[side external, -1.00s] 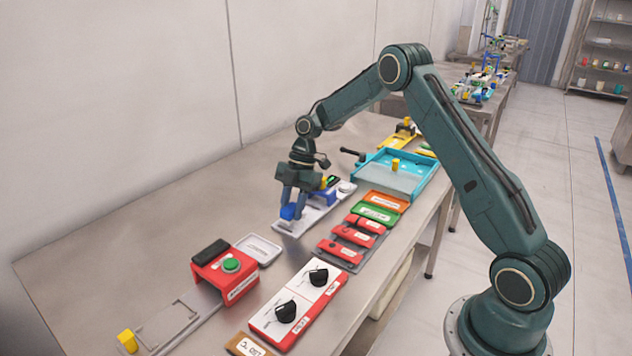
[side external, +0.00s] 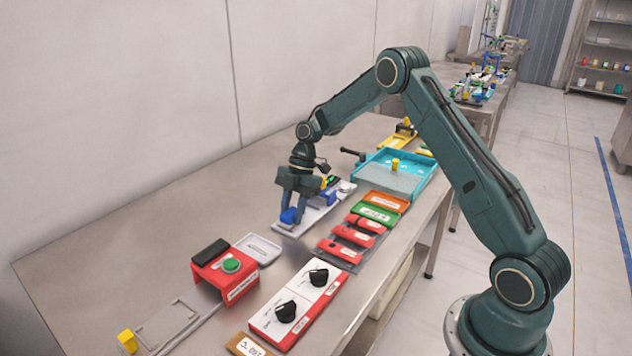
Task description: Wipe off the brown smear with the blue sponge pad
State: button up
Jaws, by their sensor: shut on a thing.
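My gripper (side external: 297,216) points down over the near end of a white board (side external: 318,218) on the steel table. It is shut on the blue sponge pad (side external: 288,215), which sits low between the fingers, at or very near the board's surface. I cannot tell from this view whether the pad touches the board. No brown smear can be made out; the gripper and pad may hide it.
A blue block and small parts (side external: 328,194) stand on the same board just behind my gripper. Red blocks (side external: 340,250) lie to the right, a red box with a green button (side external: 230,264) front left. A blue tray (side external: 425,180) stands behind. The table's left side (side external: 130,235) is clear.

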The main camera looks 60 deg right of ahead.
jog(key=shift+d, duration=0.1)
jog(key=shift+d+r, duration=0.1)
jog(key=shift+d, duration=1.55)
jog(key=shift+d, duration=0.1)
jog(key=shift+d, duration=1.55)
jog(key=shift+d, duration=0.1)
jog(key=shift+a+f, duration=0.2)
jog(key=shift+a, duration=1.6)
jog(key=shift+a+f, duration=0.15)
jog(key=shift+a, duration=1.55)
